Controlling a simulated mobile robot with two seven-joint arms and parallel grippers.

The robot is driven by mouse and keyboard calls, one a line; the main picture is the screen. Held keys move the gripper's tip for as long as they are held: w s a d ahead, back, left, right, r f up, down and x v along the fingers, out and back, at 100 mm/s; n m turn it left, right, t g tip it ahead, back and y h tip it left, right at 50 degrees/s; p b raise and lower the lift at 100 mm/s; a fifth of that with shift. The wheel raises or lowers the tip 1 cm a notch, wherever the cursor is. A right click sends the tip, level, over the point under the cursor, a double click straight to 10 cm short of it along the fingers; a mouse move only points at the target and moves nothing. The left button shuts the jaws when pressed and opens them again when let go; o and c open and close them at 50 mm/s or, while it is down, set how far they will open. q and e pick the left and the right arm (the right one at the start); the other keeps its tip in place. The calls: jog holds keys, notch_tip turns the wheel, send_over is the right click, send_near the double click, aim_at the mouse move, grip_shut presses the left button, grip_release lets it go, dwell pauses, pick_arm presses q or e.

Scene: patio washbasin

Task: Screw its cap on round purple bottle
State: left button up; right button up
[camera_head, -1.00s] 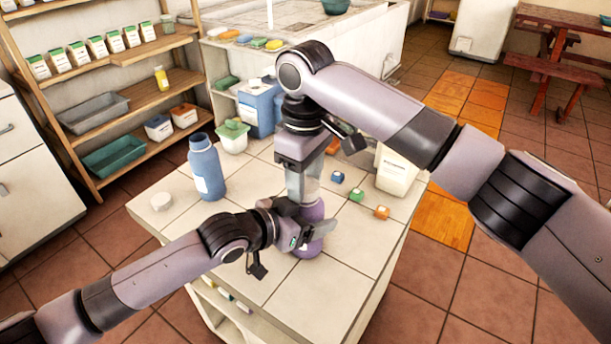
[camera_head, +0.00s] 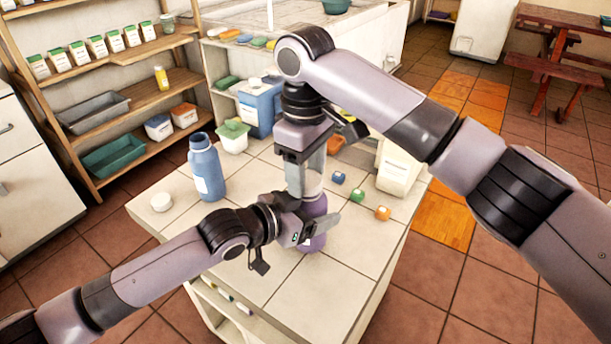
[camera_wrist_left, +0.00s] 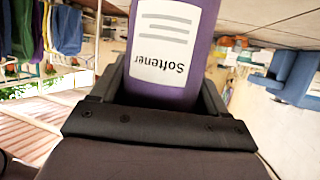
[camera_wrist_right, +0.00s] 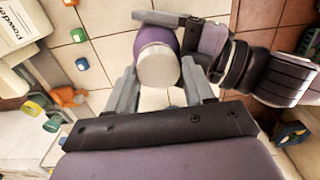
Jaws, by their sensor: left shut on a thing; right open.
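The round purple bottle (camera_head: 315,237) stands upright on the tiled table near its front. In the left wrist view its purple body (camera_wrist_left: 203,62) has a white label reading "Softener". My left gripper (camera_head: 314,226) is shut around the bottle's side. A round whitish cap (camera_wrist_right: 157,66) shows at the bottle's top in the right wrist view; whether it is screwed tight cannot be seen. My right gripper (camera_head: 306,188) points down from above, open, with its fingers (camera_wrist_right: 158,82) on either side of the cap. A separate white round cap (camera_head: 161,202) lies flat on the table's left.
A blue bottle (camera_head: 207,170) stands left of the grippers. Small blue (camera_head: 338,177), green (camera_head: 357,194) and orange (camera_head: 382,213) cubes and a white Powder container (camera_head: 398,172) are to the right. A green-lidded jar (camera_head: 232,135) and blue jug (camera_head: 257,105) stand behind. The table's front left is clear.

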pick_arm(q)
jog(key=shift+w+r, duration=0.15)
pick_arm(e)
jog(key=shift+s+a+r, duration=0.35)
pick_arm(q)
jog(key=shift+a, duration=0.15)
